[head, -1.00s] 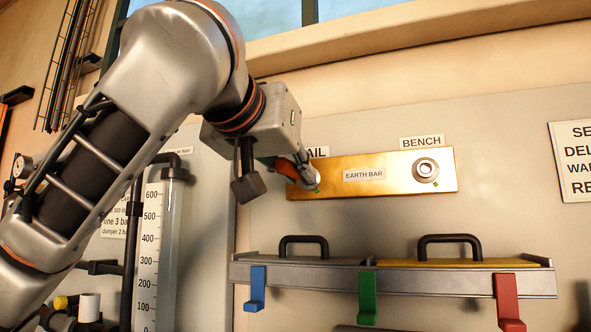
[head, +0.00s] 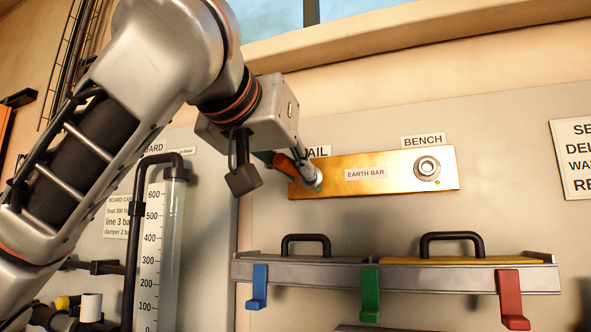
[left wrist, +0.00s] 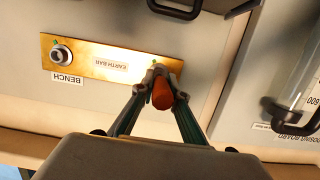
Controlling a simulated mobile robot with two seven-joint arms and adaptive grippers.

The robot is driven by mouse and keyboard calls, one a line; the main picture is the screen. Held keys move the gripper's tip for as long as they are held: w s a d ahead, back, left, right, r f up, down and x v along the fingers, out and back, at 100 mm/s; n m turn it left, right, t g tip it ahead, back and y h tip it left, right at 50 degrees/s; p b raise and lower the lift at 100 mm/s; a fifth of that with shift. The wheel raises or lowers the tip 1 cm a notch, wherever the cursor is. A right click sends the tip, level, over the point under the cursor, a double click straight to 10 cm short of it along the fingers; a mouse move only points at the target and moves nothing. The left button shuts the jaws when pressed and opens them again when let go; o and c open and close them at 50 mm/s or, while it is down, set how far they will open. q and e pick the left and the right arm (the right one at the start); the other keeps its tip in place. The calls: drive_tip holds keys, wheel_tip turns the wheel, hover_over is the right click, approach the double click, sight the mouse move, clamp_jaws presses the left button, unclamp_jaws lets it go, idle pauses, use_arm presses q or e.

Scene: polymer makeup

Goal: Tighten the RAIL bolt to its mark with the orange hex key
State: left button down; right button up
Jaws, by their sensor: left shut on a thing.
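A brass earth bar (head: 390,187) is on the wall panel, and it also shows in the left wrist view (left wrist: 100,69). My left gripper (head: 310,178) is at the bar's left end, under the partly hidden RAIL label (head: 319,151). It is shut on the orange hex key (head: 284,163), whose orange part shows between the fingers in the left wrist view (left wrist: 162,95). The RAIL bolt is hidden behind the fingers and key, so I cannot tell how the key meets it. A small green spot (left wrist: 154,63) shows beside the fingertips. My right gripper is not in view.
The BENCH bolt (head: 427,168) is at the bar's right end. Below is a grey rail (head: 420,280) with two black handles and blue, green and red hooks. A clear graduated tube (head: 160,250) stands left. The panel between bar and rail is clear.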

use_arm(q)
drive_tip(key=shift+f+b+v, duration=0.1)
drive_tip(key=shift+b+v, duration=0.3)
drive_tip(key=shift+v, duration=0.25)
drive_tip(key=shift+f+b+v, duration=0.15)
drive_tip(key=shift+b+v, duration=0.2)
drive_tip(key=shift+v, duration=0.3)
drive_tip(key=shift+s, duration=0.15)
